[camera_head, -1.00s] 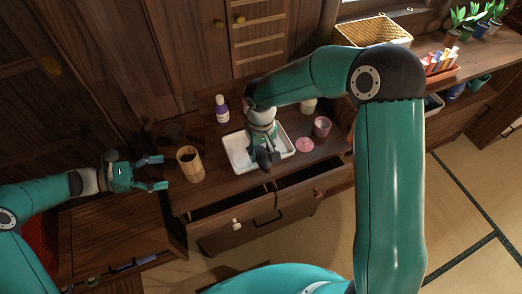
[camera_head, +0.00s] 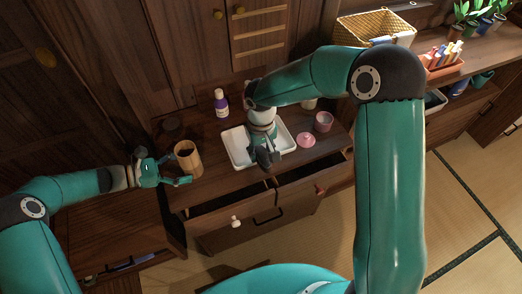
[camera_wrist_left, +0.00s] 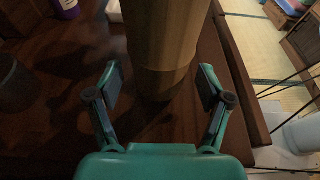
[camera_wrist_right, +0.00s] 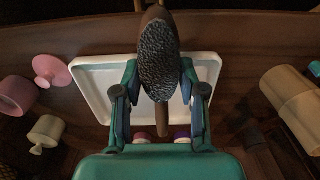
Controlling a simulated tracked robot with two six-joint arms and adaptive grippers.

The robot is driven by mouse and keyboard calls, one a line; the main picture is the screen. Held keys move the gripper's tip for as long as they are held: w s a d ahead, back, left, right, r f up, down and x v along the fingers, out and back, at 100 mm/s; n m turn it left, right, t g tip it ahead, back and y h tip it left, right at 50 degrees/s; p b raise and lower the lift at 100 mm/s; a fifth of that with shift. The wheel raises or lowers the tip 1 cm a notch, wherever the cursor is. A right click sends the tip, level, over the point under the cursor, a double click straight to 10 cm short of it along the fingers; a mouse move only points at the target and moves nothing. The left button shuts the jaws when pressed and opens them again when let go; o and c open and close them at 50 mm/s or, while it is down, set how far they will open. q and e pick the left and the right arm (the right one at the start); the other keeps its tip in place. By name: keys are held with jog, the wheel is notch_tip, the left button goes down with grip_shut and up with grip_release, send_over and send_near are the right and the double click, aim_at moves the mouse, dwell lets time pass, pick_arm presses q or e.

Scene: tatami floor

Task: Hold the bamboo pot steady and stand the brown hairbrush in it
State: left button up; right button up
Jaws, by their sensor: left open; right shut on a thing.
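The bamboo pot (camera_head: 188,158) stands upright on the left part of the cabinet top. It also shows in the left wrist view (camera_wrist_left: 160,40). My left gripper (camera_head: 178,170) is open, its fingers just short of the pot and spread to either side of its lower part. The brown hairbrush (camera_wrist_right: 158,55) is between the fingers of my right gripper (camera_wrist_right: 159,100), bristles facing the camera. My right gripper is shut on it above the white tray (camera_wrist_right: 95,98). In the head view my right gripper (camera_head: 266,157) hides most of the brush.
A purple bottle (camera_head: 221,103) stands behind the tray. A pink cup (camera_head: 323,121) and a pink lid-like disc (camera_head: 306,140) are to its right. A dark round container (camera_head: 172,128) is behind the pot. Open drawers (camera_head: 228,199) lie below the cabinet's front edge.

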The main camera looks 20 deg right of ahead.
pick_arm(q)
jog(key=shift+x, duration=0.85)
pick_arm(e)
jog(key=shift+f, duration=0.35)
